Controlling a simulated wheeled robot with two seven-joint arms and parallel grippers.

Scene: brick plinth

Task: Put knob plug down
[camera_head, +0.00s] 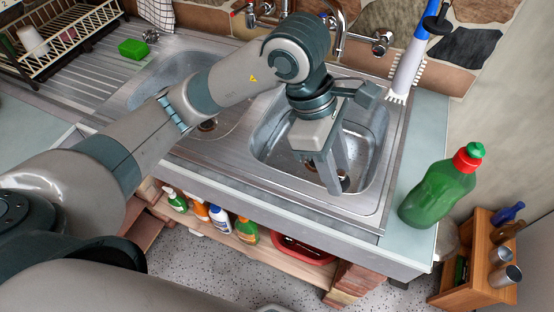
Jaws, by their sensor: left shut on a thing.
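My left gripper (337,184) reaches down into the right sink basin (274,151), with its fingertips low near the basin floor. It is shut on the knob plug (345,181), of which only a small dark part shows beside the fingertips. The fingers hide the rest of the plug. I cannot tell whether the plug touches the basin floor or the drain under it. The left basin (165,84) has an open-looking drain (208,125), partly behind my arm. My right gripper is not in view.
A tap (341,30) stands behind the basins, with a white and blue brush (407,72) at the back right. A green bottle (436,192) stands on the right ledge. A dish rack (68,38) and green sponge (133,49) are at the left.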

